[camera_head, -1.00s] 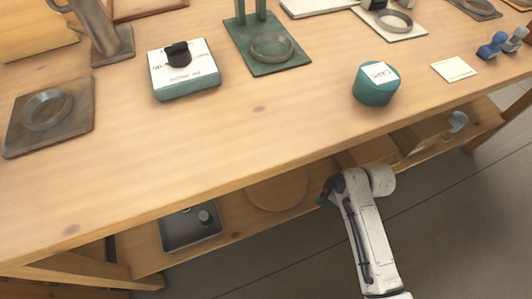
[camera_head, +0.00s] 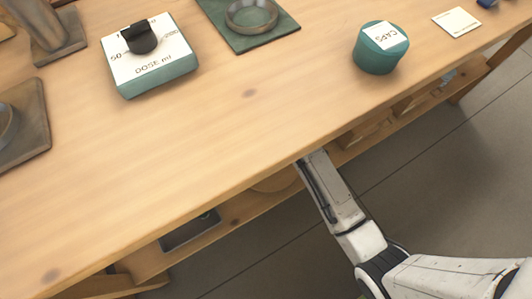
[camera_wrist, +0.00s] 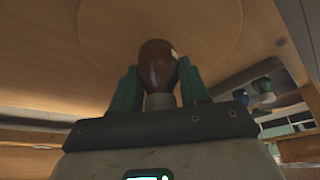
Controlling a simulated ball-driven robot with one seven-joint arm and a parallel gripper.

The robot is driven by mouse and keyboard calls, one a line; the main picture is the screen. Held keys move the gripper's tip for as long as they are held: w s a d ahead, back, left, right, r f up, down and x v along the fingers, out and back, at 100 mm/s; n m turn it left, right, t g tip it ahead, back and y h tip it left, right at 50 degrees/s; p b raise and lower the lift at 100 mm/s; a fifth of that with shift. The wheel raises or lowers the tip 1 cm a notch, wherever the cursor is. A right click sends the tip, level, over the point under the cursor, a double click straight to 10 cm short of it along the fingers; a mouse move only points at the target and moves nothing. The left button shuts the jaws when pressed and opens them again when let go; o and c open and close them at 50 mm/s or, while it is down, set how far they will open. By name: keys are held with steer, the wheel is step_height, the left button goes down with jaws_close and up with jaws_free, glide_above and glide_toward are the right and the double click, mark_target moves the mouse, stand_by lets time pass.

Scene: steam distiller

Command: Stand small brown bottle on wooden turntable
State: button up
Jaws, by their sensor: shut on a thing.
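My gripper (camera_wrist: 159,88) is shut on the small brown bottle (camera_wrist: 157,62), which sits between its two green fingers in the wrist view. The bottle has a rounded brown body, a pale label patch at its right side and a grey part toward my palm. The round wooden turntable (camera_wrist: 205,30) lies beyond the bottle. I cannot tell whether the bottle touches it. In the head view only a sliver of the turntable (camera_head: 275,182) shows below the tabletop edge. My gripper and the bottle are hidden under the tabletop there.
The wooden tabletop (camera_head: 215,135) overhangs the lower shelf (camera_head: 235,208). A dark tray (camera_head: 190,230) stands on the shelf left of the turntable. A dose dial box (camera_head: 150,65) and a teal caps tub (camera_head: 379,50) stand on top. Dark and blue items (camera_wrist: 262,88) show at right in the wrist view.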

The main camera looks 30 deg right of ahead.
steer(key=w+a+b, duration=0.1)
steer(key=w+a, duration=0.2)
steer(key=shift+f, duration=0.1)
step_height(320, 180, down, 4)
steer(key=shift+r+b, duration=0.2)
steer(key=shift+b, duration=0.85)
steer(key=shift+r, duration=0.15)
steer(key=o, duration=1.1)
steer(key=shift+p+v, duration=1.95)
steer(key=shift+v, duration=1.8)
steer(key=shift+s, duration=0.1)
